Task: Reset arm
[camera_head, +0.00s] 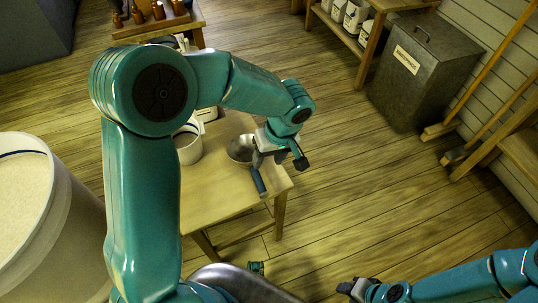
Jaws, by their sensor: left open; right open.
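My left arm comes in from the left and reaches over a small wooden table (215,187). My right gripper (343,288) is low at the bottom, right of centre, in front of the plank floor, and looks empty. Its fingers are small and dark in this view.
A white container (188,150) stands on the table, partly behind my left arm. A large pale tub of meal (50,230) is at left. A grey metal bin (425,75) and leaning wooden poles (495,70) are at right. The plank floor (365,190) between is clear.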

